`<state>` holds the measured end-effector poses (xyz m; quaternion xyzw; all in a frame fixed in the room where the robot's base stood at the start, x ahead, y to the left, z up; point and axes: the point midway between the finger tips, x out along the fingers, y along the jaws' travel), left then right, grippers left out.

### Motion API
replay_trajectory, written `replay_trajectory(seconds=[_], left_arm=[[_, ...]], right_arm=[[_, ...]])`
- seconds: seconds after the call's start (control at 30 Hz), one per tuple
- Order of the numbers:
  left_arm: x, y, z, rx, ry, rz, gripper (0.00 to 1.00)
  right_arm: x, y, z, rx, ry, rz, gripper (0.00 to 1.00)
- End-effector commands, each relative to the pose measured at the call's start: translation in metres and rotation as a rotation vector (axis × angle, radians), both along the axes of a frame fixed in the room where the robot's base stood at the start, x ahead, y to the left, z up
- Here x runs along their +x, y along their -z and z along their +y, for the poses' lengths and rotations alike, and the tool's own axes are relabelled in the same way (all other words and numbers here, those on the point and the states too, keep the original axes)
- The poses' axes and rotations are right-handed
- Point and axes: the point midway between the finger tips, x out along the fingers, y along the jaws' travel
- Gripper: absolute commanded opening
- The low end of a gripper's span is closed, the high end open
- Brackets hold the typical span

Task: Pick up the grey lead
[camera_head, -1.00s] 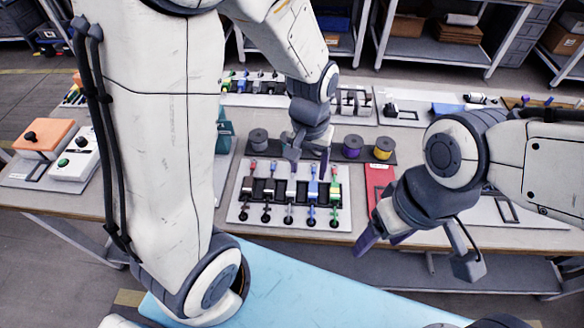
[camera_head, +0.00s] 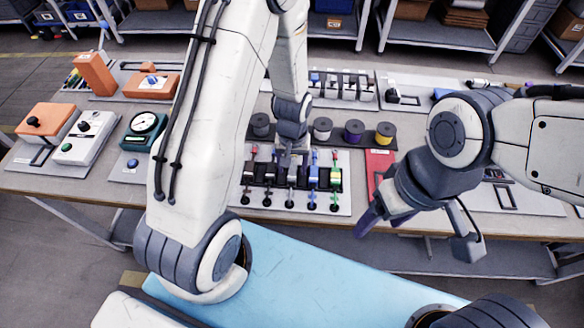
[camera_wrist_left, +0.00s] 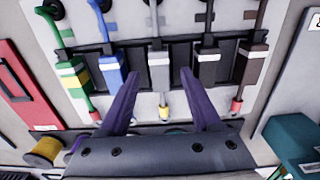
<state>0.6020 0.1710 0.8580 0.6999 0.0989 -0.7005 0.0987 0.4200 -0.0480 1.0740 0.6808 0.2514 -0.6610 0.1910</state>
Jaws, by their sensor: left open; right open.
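The grey lead (camera_head: 291,181) is the middle one in a row of leads on a white board (camera_head: 240,203). In the left wrist view the grey lead (camera_wrist_left: 159,68) has a pale band and a yellow-tipped end. My right gripper (camera_head: 382,222) is open and empty at the table's front edge.
Blue (camera_head: 312,175) and black (camera_head: 270,174) leads flank the grey one closely. Spools, including a purple one (camera_head: 354,131), stand behind the board. A red panel (camera_head: 380,163) is to its right. A gauge box (camera_head: 142,128) stands left, beyond my left arm.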

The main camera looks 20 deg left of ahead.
Motion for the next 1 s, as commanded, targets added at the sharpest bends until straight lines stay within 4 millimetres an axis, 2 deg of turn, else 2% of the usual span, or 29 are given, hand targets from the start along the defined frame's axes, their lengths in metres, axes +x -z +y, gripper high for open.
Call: replay_trajectory(seconds=[0.13,0.37,0.47,0.53,0.57,1.0], left_arm=[[0.0001,0.0121,0.0002,0.000,0.000,0.000,0.65],[0.0004,0.0131,0.0001,0.000,0.000,-0.001,0.65],[0.0003,0.0130,0.0002,0.000,0.000,-0.001,0.31],[0.0003,0.0129,0.0002,0.000,0.000,-0.001,0.04],[0.0003,0.0129,0.0002,0.000,0.000,-0.001,0.00],[0.0013,0.0066,0.0003,0.000,0.000,-0.004,0.00]], right_arm=[[-0.0001,-0.0009,0.0000,0.000,0.000,0.000,0.71],[0.0000,-0.0006,-0.0001,0.000,0.000,0.000,0.71],[0.0000,-0.0006,-0.0001,0.000,0.000,0.000,0.71],[0.0000,-0.0006,-0.0001,0.000,0.000,0.000,0.71],[0.0000,-0.0006,-0.0001,0.000,0.000,0.000,0.71],[-0.0001,0.0002,0.0000,0.000,0.000,0.000,0.71]])
